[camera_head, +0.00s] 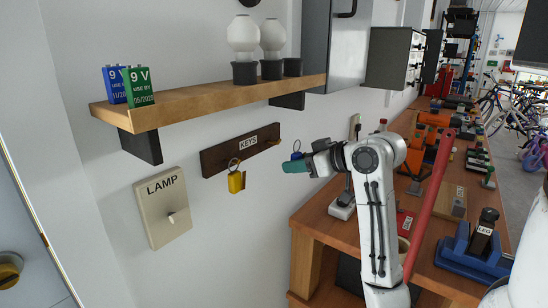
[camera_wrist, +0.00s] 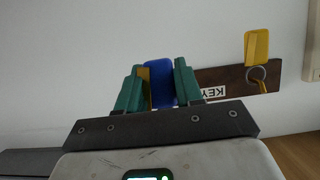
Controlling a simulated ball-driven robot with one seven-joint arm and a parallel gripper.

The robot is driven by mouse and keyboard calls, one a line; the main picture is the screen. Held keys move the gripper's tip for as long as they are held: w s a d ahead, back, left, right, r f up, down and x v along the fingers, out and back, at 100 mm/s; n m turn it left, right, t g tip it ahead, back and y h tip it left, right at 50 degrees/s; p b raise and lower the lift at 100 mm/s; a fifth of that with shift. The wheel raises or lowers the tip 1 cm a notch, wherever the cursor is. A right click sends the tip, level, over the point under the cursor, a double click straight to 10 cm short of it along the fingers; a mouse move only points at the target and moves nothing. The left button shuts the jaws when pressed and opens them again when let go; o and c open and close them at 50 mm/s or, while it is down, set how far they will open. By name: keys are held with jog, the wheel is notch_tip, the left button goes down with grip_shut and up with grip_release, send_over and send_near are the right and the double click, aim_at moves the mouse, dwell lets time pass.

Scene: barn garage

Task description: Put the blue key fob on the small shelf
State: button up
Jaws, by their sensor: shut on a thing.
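The blue key fob (camera_wrist: 160,84) is pinched between the teal fingers of my gripper (camera_wrist: 157,92) in the wrist view. In the head view a little of the blue fob and its ring (camera_head: 297,153) shows just above my gripper (camera_head: 293,166). The gripper is right of and below the key rack (camera_head: 222,156). A gold part shows beside the fob between the fingers; I cannot tell what it is, or whether the ring touches a rack peg. The small wooden shelf (camera_head: 190,101) is on the wall above the rack.
A yellow key fob (camera_head: 236,182) hangs on the rack. Two batteries (camera_head: 128,86) stand at the shelf's left end, and bulbs (camera_head: 257,38) towards its right; the shelf between them is clear. A lamp switch (camera_head: 161,207) is lower left. A cluttered workbench (camera_head: 325,222) is at right.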

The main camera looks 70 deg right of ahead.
aim_at(301, 157)
jog(key=w, duration=0.2)
jog(key=w+d+p, duration=0.1)
jog(key=w, duration=0.4)
jog(key=shift+w+d, duration=0.1)
jog(key=shift+d, duration=0.3)
jog(key=shift+f+p, duration=0.4)
jog(key=shift+f, duration=0.15)
jog(key=shift+f, duration=0.2)
jog(key=o, duration=1)
jog(key=shift+s+b, duration=0.25)
jog(key=shift+b, duration=0.2)
jog(key=b+v, duration=0.1)
jog(key=v, duration=0.9)
jog(key=shift+s, duration=0.35)
